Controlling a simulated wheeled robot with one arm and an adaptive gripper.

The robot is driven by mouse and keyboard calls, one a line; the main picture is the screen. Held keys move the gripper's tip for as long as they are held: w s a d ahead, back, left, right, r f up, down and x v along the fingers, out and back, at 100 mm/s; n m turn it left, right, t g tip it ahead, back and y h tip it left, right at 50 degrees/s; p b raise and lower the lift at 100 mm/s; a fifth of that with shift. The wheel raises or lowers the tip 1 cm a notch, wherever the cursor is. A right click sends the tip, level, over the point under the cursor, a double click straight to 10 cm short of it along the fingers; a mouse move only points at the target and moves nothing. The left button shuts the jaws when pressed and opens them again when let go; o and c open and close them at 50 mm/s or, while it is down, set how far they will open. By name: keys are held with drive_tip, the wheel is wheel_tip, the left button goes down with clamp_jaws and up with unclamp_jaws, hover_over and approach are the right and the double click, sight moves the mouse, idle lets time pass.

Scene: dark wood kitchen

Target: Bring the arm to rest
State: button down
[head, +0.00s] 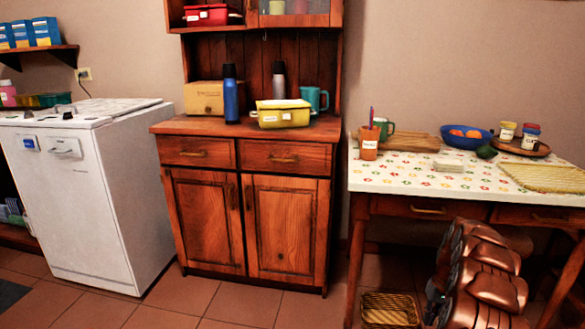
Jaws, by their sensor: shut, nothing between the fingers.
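Copper-coloured and black jointed links of my arm show at the lower right of the head view, bunched close together. They appear in front of the table's lower part and below its top. I cannot make out my gripper or its fingertips among them. No held object shows.
The table (400,182) at right carries a blue bowl (461,141), an orange pencil cup (369,147) and a woven mat (548,178). A wicker basket (390,309) is on the floor. A wooden cabinet (245,215) and white appliance (80,200) stand left. Tiled floor is clear in front.

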drive_tip(key=s+a+r+n+p, duration=0.1)
drive_tip(key=s+a+r+p, duration=0.5)
drive_tip(key=r, duration=0.6)
drive_tip(key=s+a+r+p, duration=0.2)
drive_tip(key=a+r+p, duration=0.2)
drive_tip(key=a+r, duration=0.55)
drive_tip(key=s+a+r+n+p, duration=0.1)
drive_tip(key=s+a+r+p, duration=0.4)
drive_tip(key=r, duration=1)
drive_tip(key=s+a+r+h+p, duration=0.1)
drive_tip(key=s+a+r+p, duration=0.1)
drive_tip(key=s+r+p, duration=0.7)
drive_tip(key=s+a+r+h+p, duration=0.1)
drive_tip(key=s+a+r+p, duration=0.2)
drive_tip(key=s+r+p, duration=0.7)
drive_tip(key=shift+s+a+r+m+g, duration=0.3)
drive_tip(key=shift+s+r, duration=1.45)
drive_tip(key=shift+s, duration=3.25)
drive_tip(key=shift+d, duration=0.1)
